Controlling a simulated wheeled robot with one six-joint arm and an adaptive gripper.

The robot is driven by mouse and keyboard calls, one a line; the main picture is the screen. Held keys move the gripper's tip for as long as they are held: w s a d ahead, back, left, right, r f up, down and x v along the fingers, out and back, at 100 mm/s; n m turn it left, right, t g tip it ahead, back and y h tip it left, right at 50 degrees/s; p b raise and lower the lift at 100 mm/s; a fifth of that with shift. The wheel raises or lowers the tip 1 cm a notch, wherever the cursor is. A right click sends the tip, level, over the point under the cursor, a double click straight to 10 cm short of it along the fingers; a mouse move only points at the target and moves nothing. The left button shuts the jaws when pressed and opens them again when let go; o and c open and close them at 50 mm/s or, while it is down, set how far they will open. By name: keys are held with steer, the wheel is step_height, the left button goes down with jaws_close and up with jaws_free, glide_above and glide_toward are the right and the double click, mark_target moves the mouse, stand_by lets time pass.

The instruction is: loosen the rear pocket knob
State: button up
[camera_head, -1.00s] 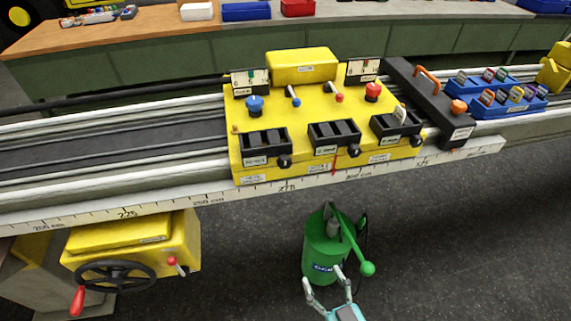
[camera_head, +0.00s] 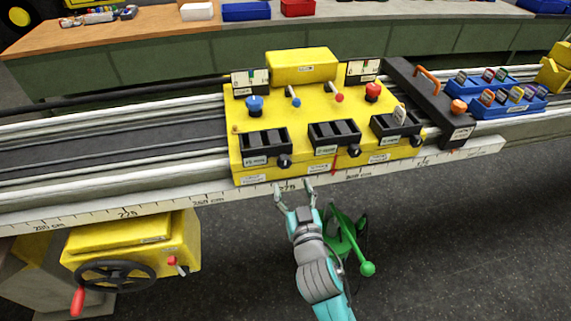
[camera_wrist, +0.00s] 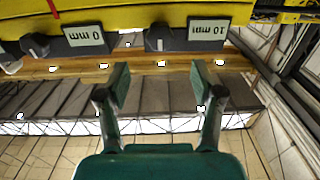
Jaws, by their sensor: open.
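The yellow carriage (camera_head: 300,172) on the rail has three black pockets, each with a black knob at its front: the left knob (camera_head: 284,161), the middle knob (camera_head: 354,153) and the right knob (camera_head: 421,134). I cannot tell which is the rear one. My gripper (camera_head: 293,188) is open and empty, in front of and below the left knob, apart from it. In the wrist view, upside down, my gripper (camera_wrist: 163,82) has its fingers spread. The knob beside the "10 mm" plate (camera_wrist: 158,38) lies beyond the gap, with another knob (camera_wrist: 35,45) beside "0 mm".
A white ruler scale (camera_head: 160,211) runs along the rail's front edge. A green canister with a lever (camera_head: 345,235) stands below, partly behind my arm. A yellow box with a handwheel (camera_head: 117,273) hangs at lower left. Blue trays (camera_head: 505,108) sit at right.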

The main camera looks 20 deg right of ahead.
mark_target(285, 164)
steer(key=w, duration=0.6)
steer(key=w+d, duration=0.1)
steer(key=w, duration=0.2)
steer(key=shift+s, duration=0.1)
steer(key=c, duration=1.1)
